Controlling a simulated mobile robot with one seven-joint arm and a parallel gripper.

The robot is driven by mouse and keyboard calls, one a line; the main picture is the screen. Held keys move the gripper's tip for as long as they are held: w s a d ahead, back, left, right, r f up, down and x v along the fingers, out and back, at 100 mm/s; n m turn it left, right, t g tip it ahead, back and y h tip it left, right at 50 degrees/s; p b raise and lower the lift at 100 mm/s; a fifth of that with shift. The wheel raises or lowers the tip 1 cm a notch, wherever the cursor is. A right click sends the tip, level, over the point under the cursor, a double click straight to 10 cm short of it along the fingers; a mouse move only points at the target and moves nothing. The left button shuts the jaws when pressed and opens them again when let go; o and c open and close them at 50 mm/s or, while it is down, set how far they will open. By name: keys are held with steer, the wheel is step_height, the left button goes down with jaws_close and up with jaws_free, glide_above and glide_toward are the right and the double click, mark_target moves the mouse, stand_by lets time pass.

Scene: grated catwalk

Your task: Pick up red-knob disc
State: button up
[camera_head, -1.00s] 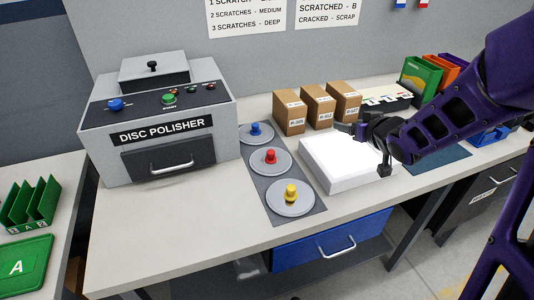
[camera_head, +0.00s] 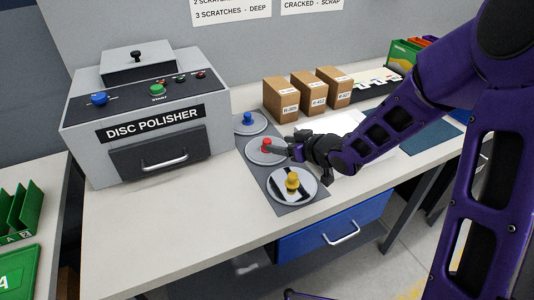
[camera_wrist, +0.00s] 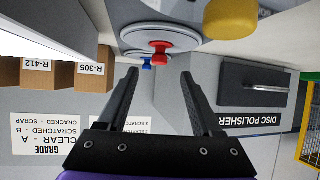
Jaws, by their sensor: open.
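The red-knob disc (camera_head: 254,151) is a grey disc with a red knob (camera_head: 267,143). It lies on the dark mat (camera_head: 243,144), between the blue-knob disc (camera_head: 246,127) and the yellow-knob disc (camera_head: 283,194). My gripper (camera_head: 283,151) is open and empty, just right of the red knob, partly covering the disc. In the wrist view, my gripper (camera_wrist: 158,74) has its fingers spread, pointing toward the red knob (camera_wrist: 160,47), which shows just past the fingertips and roughly between them. I cannot tell whether a finger touches the disc.
The disc polisher (camera_head: 150,118) stands to the left. Several brown boxes (camera_head: 282,98) stand behind the discs. A white box (camera_head: 316,124) lies behind my arm. The yellow knob (camera_wrist: 230,18) is close in the wrist view. The table's front left is clear.

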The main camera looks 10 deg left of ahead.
mark_target(269, 142)
steer(key=b+x, duration=0.1)
steer(key=x, duration=0.7)
steer(key=shift+r, duration=0.1)
jaws_close()
